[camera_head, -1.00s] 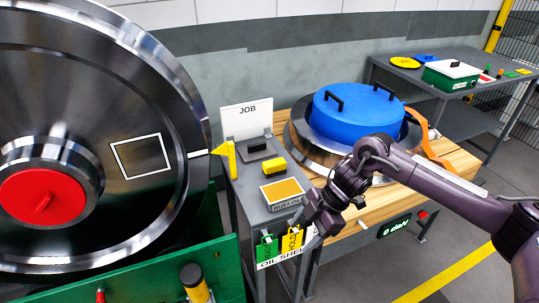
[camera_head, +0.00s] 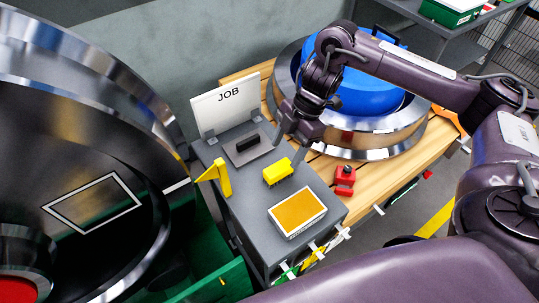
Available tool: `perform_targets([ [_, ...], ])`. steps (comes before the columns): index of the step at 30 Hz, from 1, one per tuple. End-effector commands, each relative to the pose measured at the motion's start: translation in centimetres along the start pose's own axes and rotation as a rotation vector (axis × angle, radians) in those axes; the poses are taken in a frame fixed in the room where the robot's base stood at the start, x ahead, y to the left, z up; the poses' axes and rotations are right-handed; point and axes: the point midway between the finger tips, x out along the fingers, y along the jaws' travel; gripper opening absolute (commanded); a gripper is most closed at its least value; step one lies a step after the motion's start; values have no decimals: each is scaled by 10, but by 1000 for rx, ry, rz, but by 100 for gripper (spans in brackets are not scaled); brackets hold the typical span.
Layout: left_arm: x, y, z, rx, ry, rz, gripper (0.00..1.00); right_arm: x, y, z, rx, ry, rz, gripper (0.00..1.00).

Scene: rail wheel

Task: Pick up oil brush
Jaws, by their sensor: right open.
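A small yellow block with a dark underside, which looks like the oil brush (camera_head: 277,172), lies on the grey shelf top (camera_head: 232,200). My right gripper (camera_head: 288,147) hangs just above and behind it, pointing down. Its two fingers are apart with nothing between them. I cannot tell whether a finger touches the block. My left gripper is out of view.
An orange-topped pad (camera_head: 297,212) lies in front of the block. A black-handled grey plate (camera_head: 249,147) and a JOB board (camera_head: 226,104) stand behind. A yellow pointer (camera_head: 219,177) is at left, beside the big steel wheel (camera_head: 70,130). A red item (camera_head: 345,180) sits on the wooden bench.

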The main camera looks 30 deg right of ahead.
Motion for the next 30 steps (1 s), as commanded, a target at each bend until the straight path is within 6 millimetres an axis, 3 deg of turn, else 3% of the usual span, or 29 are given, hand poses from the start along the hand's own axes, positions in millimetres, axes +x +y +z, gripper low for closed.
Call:
perform_targets([
  [3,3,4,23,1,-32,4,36,13,-1,0,0,2,-5,62],
  [6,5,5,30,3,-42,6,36,23,-1,0,0,2,-4,62],
  [11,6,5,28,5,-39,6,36,35,-2,0,0,2,-4,62],
  [21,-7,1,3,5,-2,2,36,74,-4,0,0,0,-1,62],
  [28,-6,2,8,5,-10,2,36,76,-3,1,0,0,-1,62],
  [30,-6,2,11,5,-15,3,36,76,-3,1,0,0,-1,53],
])
